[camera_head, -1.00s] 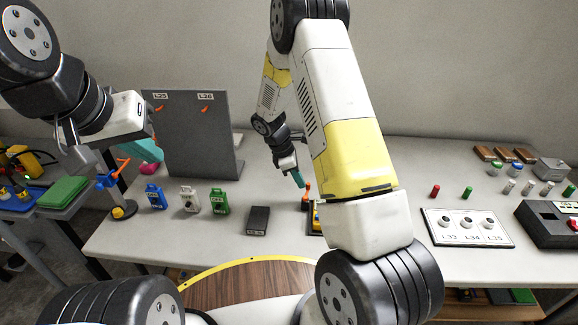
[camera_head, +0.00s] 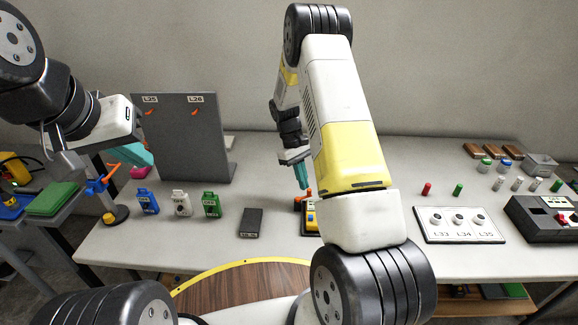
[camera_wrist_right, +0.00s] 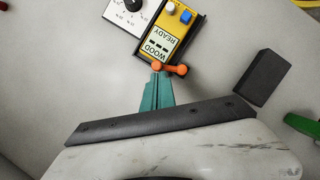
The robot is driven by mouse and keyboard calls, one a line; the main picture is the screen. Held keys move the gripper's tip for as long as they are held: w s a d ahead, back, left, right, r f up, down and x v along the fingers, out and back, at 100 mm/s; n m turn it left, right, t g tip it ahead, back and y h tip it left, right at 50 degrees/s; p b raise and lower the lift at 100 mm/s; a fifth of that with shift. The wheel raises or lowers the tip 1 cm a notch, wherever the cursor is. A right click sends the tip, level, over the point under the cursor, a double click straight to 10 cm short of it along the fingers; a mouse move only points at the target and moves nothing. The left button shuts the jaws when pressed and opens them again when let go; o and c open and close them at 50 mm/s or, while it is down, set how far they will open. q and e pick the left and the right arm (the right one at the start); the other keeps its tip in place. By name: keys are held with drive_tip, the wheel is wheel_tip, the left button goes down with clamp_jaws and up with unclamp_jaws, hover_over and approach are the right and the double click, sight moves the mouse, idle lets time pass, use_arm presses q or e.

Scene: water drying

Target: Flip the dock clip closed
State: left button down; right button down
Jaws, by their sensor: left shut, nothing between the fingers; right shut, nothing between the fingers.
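The dock (camera_head: 310,222) is a black cradle holding a yellow meter (camera_wrist_right: 168,38) whose screen reads "WOOD READY". The orange dock clip (camera_wrist_right: 172,68) crosses the dock's end below the screen in the right wrist view; it is small and partly hidden in the head view (camera_head: 308,193). My right gripper (camera_head: 303,186) is shut and empty, pointing down just above the clip. Its teal fingertips (camera_wrist_right: 158,76) overlap the clip's left part; I cannot tell whether they touch. My left gripper (camera_head: 130,155) is shut and empty at the left, behind a blue and orange stand.
A black block (camera_head: 251,223) lies left of the dock; green, white and blue tags (camera_head: 148,201) stand beyond it. A grey panel (camera_head: 185,140) stands behind. The table between is clear.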

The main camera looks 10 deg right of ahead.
drive_tip(key=shift+s+d+m, duration=0.15)
drive_tip(key=shift+d+m, duration=0.05)
drive_tip(key=shift+m, duration=0.6)
drive_tip(key=shift+a, duration=0.1)
drive_tip(key=shift+s+a, duration=0.4)
drive_tip(key=shift+a, duration=0.2)
drive_tip(key=shift+w, duration=0.15)
